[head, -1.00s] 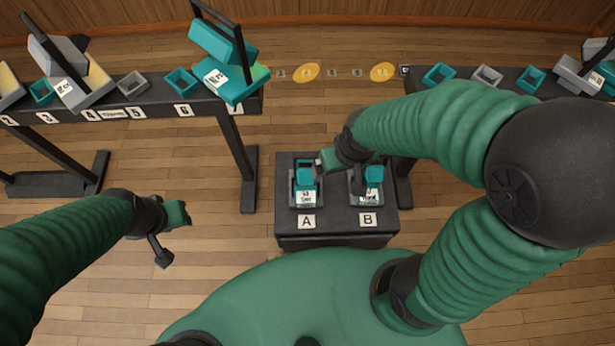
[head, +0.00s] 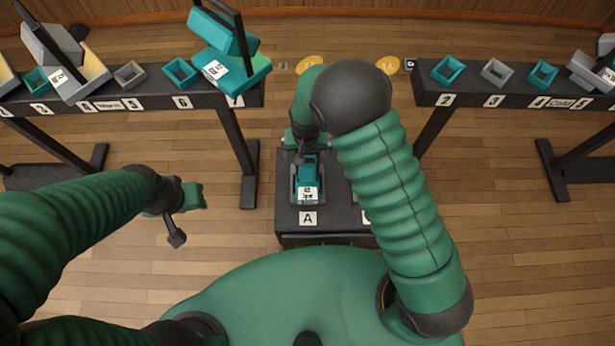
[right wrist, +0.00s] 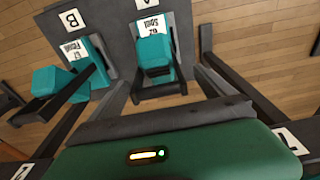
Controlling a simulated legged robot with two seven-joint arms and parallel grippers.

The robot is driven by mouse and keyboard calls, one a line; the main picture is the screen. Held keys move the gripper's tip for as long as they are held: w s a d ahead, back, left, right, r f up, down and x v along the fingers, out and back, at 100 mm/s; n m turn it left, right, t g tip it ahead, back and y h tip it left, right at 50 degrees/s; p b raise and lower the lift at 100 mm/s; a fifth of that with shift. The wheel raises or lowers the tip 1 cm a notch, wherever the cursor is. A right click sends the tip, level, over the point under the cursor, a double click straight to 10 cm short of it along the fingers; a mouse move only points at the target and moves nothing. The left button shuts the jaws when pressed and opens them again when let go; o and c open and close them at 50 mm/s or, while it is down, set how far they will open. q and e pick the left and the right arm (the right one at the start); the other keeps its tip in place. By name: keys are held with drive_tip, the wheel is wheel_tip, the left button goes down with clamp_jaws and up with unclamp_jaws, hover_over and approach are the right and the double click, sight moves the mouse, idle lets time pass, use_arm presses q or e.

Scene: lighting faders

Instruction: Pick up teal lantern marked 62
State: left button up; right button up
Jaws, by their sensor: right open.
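A teal lantern (head: 308,178) with a white label stands in a grey cradle above plate A on the small dark stand. In the right wrist view this lantern (right wrist: 153,50) shows upside down; its label seems to read 62 Spot. A second teal lantern (right wrist: 78,62), labelled Flood, is at plate B; in the head view my right arm hides it. My right gripper (head: 305,148) is open above the far end of the lantern at A, with no hold visible. My left gripper (head: 188,200) hangs over the floor at left; its jaw opening is unclear.
The small dark stand (head: 293,222) stands between two long dark racks. The left rack (head: 150,98) carries teal, grey and yellow units; the right rack (head: 470,98) carries several teal and grey trays. Rack legs stand close on both sides. Floor is clear at lower right.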

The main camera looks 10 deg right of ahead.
sight(307, 160)
drive_tip(key=f, duration=0.4)
drive_tip(key=shift+w+d+f+b, duration=0.1)
drive_tip(key=shift+w+d+b, duration=0.1)
drive_tip(key=shift+w+b, duration=0.15)
drive_tip(key=shift+w+f, duration=0.15)
drive_tip(key=shift+f, duration=0.3)
drive_tip(key=shift+r, duration=0.15)
drive_tip(key=c, duration=0.3)
clamp_jaws()
